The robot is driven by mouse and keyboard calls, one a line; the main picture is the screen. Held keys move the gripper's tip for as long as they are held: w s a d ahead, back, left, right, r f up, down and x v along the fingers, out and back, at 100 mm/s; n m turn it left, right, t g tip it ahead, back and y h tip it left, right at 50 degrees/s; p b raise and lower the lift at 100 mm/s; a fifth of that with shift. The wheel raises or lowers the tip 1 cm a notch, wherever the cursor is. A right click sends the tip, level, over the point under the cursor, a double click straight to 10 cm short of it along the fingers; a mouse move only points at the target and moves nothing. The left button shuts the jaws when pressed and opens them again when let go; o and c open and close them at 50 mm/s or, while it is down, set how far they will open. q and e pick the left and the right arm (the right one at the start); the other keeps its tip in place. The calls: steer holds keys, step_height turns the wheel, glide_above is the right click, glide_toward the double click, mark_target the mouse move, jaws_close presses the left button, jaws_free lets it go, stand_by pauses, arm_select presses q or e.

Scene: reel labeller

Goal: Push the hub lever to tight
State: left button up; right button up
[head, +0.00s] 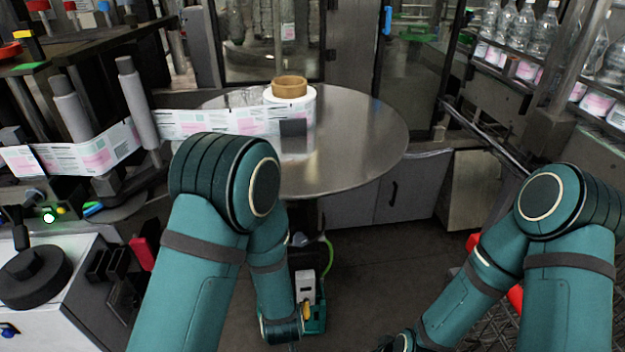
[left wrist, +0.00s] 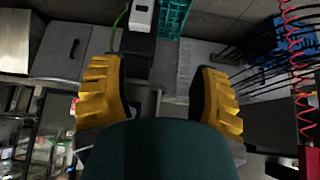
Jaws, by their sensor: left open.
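I cannot tell for sure whether this is the hub lever, and no tight mark is readable. A white label reel (head: 290,105) with a brown core (head: 289,86) stands on the round metal table. My left gripper (left wrist: 155,68) is open and empty in the left wrist view, its yellow fingers wide apart. In the head view it hangs low, well away from the handle and mostly hidden.
The label web (head: 210,123) runs from the reel past grey rollers (head: 138,100) at the left. The round steel table (head: 355,135) is otherwise clear. Bottles (head: 520,30) stand on a conveyor at the upper right. A green-and-white device (head: 306,285) is low near my left forearm.

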arm_select(q)
steer(key=w+d+r+n+t+y, duration=0.1)
steer(key=w+d+r+t+y, duration=0.15)
steer(key=r, duration=0.55)
steer(key=w+d+r+t+y, duration=0.15)
steer(key=d+r+t, duration=0.25)
steer(key=r, duration=0.5)
steer(key=w+d+r+n+t+y, duration=0.1)
steer(key=w+d+r+t, duration=0.25)
steer(key=r, duration=0.45)
steer(key=x, duration=0.4)
steer(key=b+x, duration=0.1)
steer(key=x, duration=0.7)
steer(key=shift+w+a+f, duration=0.1)
steer(key=shift+w+a, duration=0.15)
steer(key=shift+a, duration=0.3)
steer(key=shift+c, duration=0.2)
jaws_close()
